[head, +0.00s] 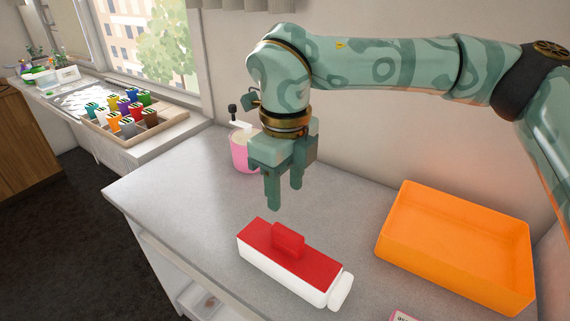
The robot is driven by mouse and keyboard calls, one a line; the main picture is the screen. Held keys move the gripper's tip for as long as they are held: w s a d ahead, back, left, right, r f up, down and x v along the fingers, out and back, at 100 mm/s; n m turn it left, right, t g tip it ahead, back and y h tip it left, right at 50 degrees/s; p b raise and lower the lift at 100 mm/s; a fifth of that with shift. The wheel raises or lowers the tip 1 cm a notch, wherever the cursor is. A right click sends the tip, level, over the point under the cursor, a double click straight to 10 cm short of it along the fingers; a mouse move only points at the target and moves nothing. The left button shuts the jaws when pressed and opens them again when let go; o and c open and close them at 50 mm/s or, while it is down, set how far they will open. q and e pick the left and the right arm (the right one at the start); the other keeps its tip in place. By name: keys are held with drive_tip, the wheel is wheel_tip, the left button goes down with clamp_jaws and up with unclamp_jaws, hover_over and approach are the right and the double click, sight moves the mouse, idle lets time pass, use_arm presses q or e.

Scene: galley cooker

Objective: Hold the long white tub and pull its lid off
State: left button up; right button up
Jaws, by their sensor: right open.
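The long white tub (283,279) lies on the grey worktop at the lower middle of the head view. Its red lid (313,266) sits on top and has a raised red handle block (289,239). A white rounded end piece shows at the tub's right end. My right gripper (285,207) hangs above and behind the tub, fingers pointing down. It is open and empty, apart from the lid. My left gripper is not in view.
An orange tray (455,240) stands to the right on the worktop (180,203). A pink container (241,152) stands behind my right gripper. A wooden box of coloured items (136,133) sits far left by the window. The worktop left of the tub is clear.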

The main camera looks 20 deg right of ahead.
sight(287, 231)
wheel_tip(287, 231, down, 11)
drive_tip(key=shift+d+b, duration=0.15)
drive_tip(key=shift+b, duration=0.95)
drive_tip(key=shift+f, duration=0.55)
